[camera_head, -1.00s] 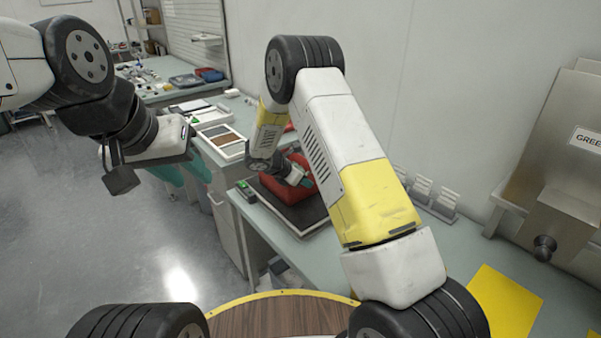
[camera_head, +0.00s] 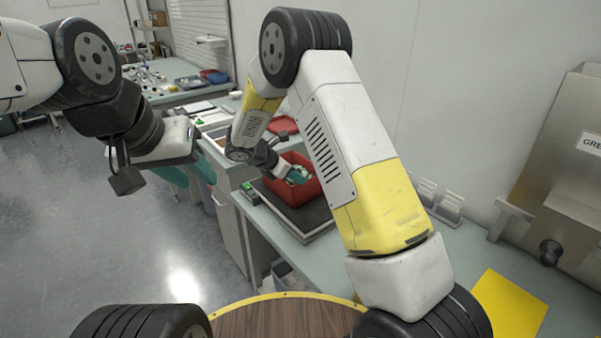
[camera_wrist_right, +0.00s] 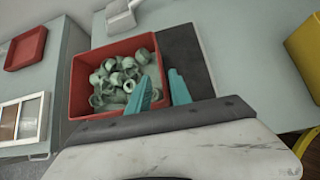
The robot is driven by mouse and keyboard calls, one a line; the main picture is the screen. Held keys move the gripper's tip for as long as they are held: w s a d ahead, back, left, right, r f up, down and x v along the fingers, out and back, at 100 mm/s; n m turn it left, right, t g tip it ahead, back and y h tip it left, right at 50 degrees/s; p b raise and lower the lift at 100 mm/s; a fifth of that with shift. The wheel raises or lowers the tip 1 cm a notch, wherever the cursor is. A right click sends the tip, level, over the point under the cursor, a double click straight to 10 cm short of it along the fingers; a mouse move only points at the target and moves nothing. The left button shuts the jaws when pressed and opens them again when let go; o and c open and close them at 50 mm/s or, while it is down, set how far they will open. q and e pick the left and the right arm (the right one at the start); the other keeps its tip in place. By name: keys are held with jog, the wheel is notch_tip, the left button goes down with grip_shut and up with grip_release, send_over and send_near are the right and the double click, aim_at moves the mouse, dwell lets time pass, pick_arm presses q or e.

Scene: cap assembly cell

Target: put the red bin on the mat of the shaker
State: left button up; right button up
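The red bin (camera_head: 312,188) stands upright on the dark mat (camera_head: 306,219) of the shaker (camera_head: 250,192). In the right wrist view the bin (camera_wrist_right: 84,98) holds many pale green caps (camera_wrist_right: 120,75), and the bare mat (camera_wrist_right: 187,60) shows to its right. My right gripper (camera_head: 298,175) is at the bin's rim. In its wrist view its teal fingers (camera_wrist_right: 161,76) are apart, one inside the bin and one outside the wall, with a gap between them. My left gripper (camera_head: 193,176) hangs at the left, empty, its teal fingers apart.
Another red container (camera_head: 284,125) lies behind on the bench; it also shows in the right wrist view (camera_wrist_right: 27,48). A compartment tray (camera_wrist_right: 22,118) is beside it. White stands (camera_head: 440,200) and a yellow sheet (camera_head: 508,305) are to the right.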

jog(key=s+d+r+m+g+y, duration=0.1)
jog(key=s+d+r+m+y, duration=0.1)
jog(key=s+d+r+m, duration=0.35)
jog(key=s+d+r+m+g+y, duration=0.1)
jog(key=s+d+r+m+y, duration=0.15)
jog(key=s+r+m, duration=0.6)
jog(key=s+d+r+m+t+y, duration=0.1)
jog(key=s+r+m, duration=0.3)
jog(key=s, duration=0.5)
jog(key=s+r+m+t+y, duration=0.2)
jog(key=s+r+m+y, duration=0.2)
jog(key=s, duration=0.6)
jog(key=shift+d+r+m, duration=0.35)
jog(key=shift+r+m, duration=0.35)
jog(key=shift+m, duration=0.2)
